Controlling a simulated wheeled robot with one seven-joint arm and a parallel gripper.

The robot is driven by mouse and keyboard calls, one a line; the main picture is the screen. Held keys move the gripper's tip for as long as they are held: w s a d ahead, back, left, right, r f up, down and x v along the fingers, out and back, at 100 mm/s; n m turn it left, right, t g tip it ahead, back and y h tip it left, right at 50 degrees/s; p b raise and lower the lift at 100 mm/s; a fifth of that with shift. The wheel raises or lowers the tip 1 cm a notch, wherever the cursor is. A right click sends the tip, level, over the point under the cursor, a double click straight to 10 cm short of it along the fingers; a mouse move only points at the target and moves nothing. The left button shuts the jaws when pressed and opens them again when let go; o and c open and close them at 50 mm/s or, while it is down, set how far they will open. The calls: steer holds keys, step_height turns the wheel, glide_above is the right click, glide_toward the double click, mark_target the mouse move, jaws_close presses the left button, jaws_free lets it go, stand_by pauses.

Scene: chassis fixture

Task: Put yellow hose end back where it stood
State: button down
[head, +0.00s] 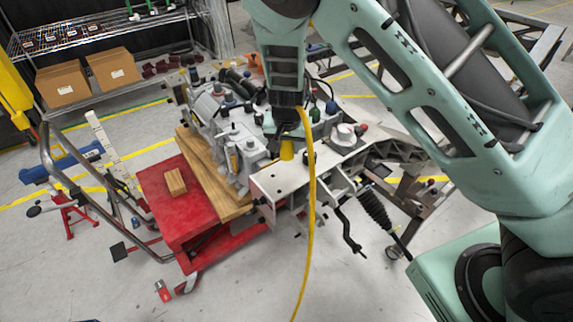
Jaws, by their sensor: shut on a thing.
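My gripper (285,128) points down over the front end of the light grey chassis fixture and is shut on the yellow hose end (287,150). The hose end hangs upright under the dark fingers. It shows above the pale flat plate (280,184) of the fixture; I cannot tell whether it touches the plate. The yellow hose (312,190) loops from near the gripper past the plate's front edge and down towards the floor. The fingers hide the upper part of the hose end.
The grey engine assembly (235,145) stands close behind and left. A red cart (165,215) carries a wood block (175,182). A black bellows shaft (378,210) sticks out at right. Shelving with cardboard boxes (62,85) is far left.

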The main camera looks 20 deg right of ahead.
steer(key=shift+f, duration=3.35)
steer(key=shift+f, duration=0.2)
steer(key=c, duration=1)
jaws_free()
steer(key=shift+o, duration=0.2)
steer(key=shift+r, duration=0.15)
